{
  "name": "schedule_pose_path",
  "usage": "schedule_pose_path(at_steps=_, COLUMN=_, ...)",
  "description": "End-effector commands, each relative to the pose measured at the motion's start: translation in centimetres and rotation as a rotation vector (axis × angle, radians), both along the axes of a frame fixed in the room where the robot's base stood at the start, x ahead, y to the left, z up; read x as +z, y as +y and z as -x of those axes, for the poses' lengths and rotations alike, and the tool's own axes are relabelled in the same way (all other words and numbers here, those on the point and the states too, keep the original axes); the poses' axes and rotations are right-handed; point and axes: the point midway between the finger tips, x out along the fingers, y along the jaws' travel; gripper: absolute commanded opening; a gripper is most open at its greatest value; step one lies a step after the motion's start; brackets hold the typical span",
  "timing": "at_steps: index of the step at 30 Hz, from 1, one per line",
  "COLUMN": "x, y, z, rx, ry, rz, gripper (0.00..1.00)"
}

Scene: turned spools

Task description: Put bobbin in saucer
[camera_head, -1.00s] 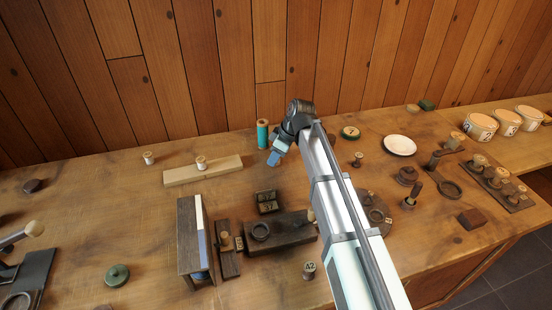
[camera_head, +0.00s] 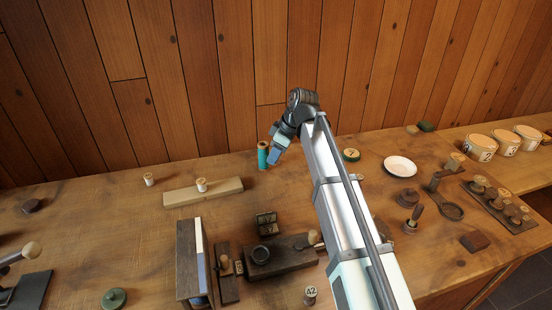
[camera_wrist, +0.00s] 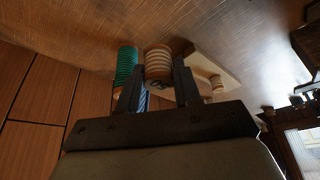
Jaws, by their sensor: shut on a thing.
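The bobbin (camera_wrist: 158,62), cream-striped with wooden ends, sits between the two fingers of my gripper (camera_wrist: 158,92) in the wrist view. My gripper is shut on it. In the head view my gripper (camera_head: 275,156) is over the back of the bench, just right of the teal spool, and the bobbin cannot be made out there. The saucer (camera_head: 400,166), a round pale dish, lies on the bench to the right of my arm, well apart from my gripper. It looks empty.
A tall teal spool (camera_head: 263,155) stands close by my gripper; it also shows in the wrist view (camera_wrist: 126,66). A pale board (camera_head: 225,190) bears a small spool.

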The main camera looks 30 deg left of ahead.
Motion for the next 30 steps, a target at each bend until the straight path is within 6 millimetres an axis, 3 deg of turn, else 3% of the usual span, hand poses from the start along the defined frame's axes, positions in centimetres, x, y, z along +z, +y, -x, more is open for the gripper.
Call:
schedule_pose_path(at_steps=9, x=0.0, y=-0.1, z=-0.1, rx=-0.001, ry=-0.001, rz=0.0, gripper=0.05)
schedule_pose_path(at_steps=14, x=0.0, y=-1.5, z=-1.4, rx=-0.025, ry=0.0, rz=0.0, gripper=0.05)
schedule_pose_path(at_steps=20, x=-0.1, y=-6.1, z=-5.4, rx=-0.103, ry=0.0, rz=0.0, gripper=0.05)
schedule_pose_path(at_steps=30, x=-0.1, y=-15.9, z=-13.2, rx=-0.26, ry=0.004, rz=0.002, gripper=0.05)
